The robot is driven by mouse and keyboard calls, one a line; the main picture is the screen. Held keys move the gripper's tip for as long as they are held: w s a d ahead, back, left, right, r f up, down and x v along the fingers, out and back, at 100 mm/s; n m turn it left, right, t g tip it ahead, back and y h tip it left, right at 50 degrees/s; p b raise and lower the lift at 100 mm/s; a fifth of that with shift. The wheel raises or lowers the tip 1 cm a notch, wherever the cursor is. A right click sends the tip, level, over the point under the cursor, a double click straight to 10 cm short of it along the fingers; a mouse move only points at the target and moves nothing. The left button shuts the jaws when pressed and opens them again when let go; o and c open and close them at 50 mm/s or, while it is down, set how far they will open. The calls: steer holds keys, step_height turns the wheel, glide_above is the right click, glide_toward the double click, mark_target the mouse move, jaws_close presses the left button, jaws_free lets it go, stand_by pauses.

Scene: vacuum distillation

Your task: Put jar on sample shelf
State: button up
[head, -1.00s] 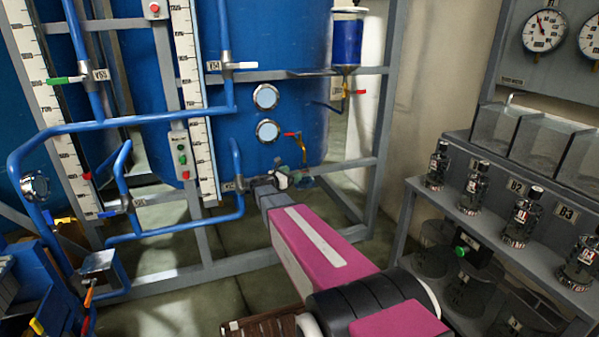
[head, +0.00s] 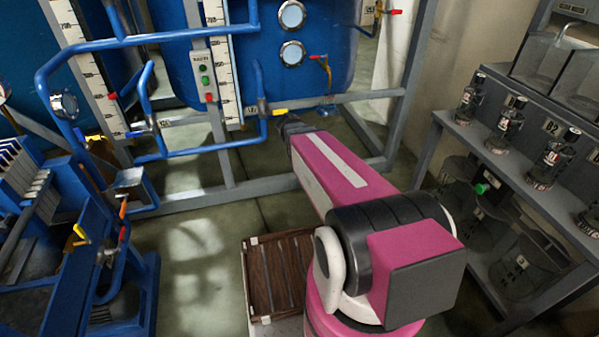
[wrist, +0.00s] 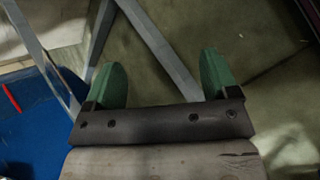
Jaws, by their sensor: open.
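Several clear glass jars with dark caps and labels stand upright on the upper level of the grey shelf unit (head: 565,205) at the right; one jar (head: 505,124) is near its left end. I cannot tell which jar the task means. My gripper (head: 291,124) is at the far end of my pink arm, low in front of the blue tank, well left of the shelf. The wrist view shows its two green fingers (wrist: 162,75) apart, with nothing between them but floor and a frame beam behind.
A blue tank (head: 270,80) stands in a grey frame with blue pipes, gauges and a yellow valve handle (head: 321,65). A blue machine (head: 75,240) is at the left. A brown slatted crate (head: 278,275) is beside my arm. Larger glass vessels fill the lower shelf. Floor at centre left is clear.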

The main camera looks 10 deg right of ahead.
steer(key=s+a+f+m+g+y, duration=0.1)
steer(key=s+a+f+m+y, duration=0.1)
steer(key=s+a+m+y, duration=0.6)
steer(key=s+a+m, duration=0.1)
steer(key=s, duration=0.2)
steer(key=shift+s+m+g, duration=0.3)
steer(key=shift+s+m, duration=0.1)
steer(key=shift+f, duration=0.1)
stand_by(0.6)
